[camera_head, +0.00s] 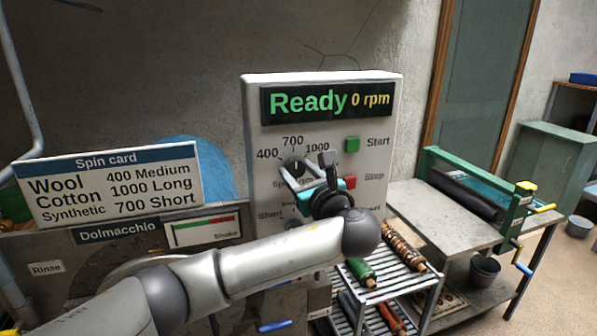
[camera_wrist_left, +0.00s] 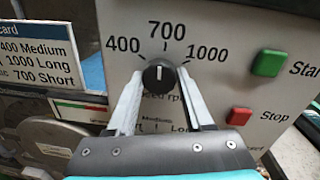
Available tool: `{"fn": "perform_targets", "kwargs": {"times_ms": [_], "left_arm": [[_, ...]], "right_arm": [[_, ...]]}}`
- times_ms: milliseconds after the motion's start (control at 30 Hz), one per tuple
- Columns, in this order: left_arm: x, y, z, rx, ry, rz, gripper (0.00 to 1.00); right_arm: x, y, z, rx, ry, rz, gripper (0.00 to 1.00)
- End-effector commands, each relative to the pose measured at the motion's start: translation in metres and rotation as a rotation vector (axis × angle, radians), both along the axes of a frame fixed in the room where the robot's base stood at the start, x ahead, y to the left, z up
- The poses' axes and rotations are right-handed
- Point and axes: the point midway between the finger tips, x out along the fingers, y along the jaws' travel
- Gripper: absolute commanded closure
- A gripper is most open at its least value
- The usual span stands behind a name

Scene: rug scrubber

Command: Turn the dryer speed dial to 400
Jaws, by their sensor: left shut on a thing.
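The speed dial (camera_wrist_left: 158,75) is a round black knob on the white control panel (camera_wrist_left: 225,40). It sits below the labels 400, 700 and 1000. Its white mark points up, about toward 700. My left gripper (camera_wrist_left: 158,80) is shut on the dial, one finger on each side. In the head view, my left gripper (camera_head: 308,166) reaches the panel from the front and partly hides the dial and the lettering under it. The display (camera_head: 328,102) reads "Ready 0 rpm". My right gripper is not in view.
A green Start button (camera_head: 352,143) and a red Stop button (camera_head: 350,182) sit right of the dial. A spin card (camera_head: 110,185) stands at left. A rack (camera_head: 415,280) with rolled rugs and a table with a green wringer (camera_head: 480,190) stand at right.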

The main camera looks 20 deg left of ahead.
Motion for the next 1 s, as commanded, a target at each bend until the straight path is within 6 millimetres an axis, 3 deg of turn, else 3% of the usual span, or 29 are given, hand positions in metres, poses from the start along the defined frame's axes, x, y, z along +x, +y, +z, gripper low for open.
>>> {"fn": "perform_targets", "kwargs": {"times_ms": [267,1000], "left_arm": [[-0.0003,-0.0004,-0.0006,-0.127,-0.082,0.001,1.00],[-0.0005,0.0001,-0.0001,-0.675,-0.453,0.003,1.00]], "right_arm": [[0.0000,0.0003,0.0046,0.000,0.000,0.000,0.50],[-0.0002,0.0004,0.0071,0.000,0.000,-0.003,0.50]]}}
